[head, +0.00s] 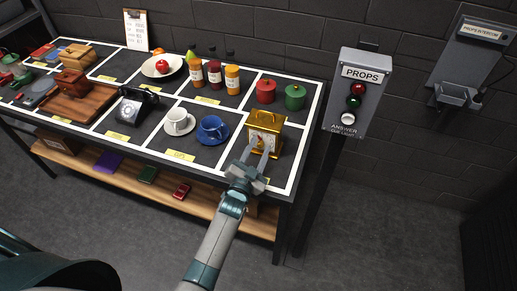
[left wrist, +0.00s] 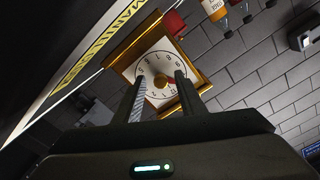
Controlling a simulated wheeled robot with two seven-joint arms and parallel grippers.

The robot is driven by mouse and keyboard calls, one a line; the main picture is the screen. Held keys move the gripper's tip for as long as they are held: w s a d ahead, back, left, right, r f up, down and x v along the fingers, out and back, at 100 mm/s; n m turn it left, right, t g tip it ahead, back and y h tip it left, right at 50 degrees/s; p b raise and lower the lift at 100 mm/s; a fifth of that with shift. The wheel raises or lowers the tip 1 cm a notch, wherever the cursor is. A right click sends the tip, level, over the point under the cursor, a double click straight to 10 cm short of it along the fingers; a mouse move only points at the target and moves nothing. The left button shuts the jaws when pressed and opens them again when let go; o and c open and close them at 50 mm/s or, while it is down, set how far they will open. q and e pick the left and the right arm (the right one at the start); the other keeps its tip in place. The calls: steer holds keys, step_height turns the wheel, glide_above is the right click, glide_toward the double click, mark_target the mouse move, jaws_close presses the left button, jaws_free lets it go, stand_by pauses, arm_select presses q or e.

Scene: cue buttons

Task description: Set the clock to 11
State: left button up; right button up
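The gold clock (head: 266,122) stands upright in the front right section of the prop table. In the left wrist view its round white dial (left wrist: 155,62) faces me, with dark marks around it and a small red part near the dial's lower right. The exact hand position is too small to read. My left gripper (head: 257,150) is at the clock's front, its two fingers apart and pointing at the dial. My right gripper is not in view.
A blue cup (head: 213,128) and a white cup (head: 178,121) stand left of the clock. Red (head: 265,91) and green (head: 295,97) pots stand behind it.

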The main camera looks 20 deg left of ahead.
arm_select(q)
steer(key=shift+s, duration=0.1)
steer(key=s+b, duration=0.4)
steer(key=s, duration=1.3)
steer(key=shift+a+b, duration=0.3)
steer(key=shift+s, duration=0.1)
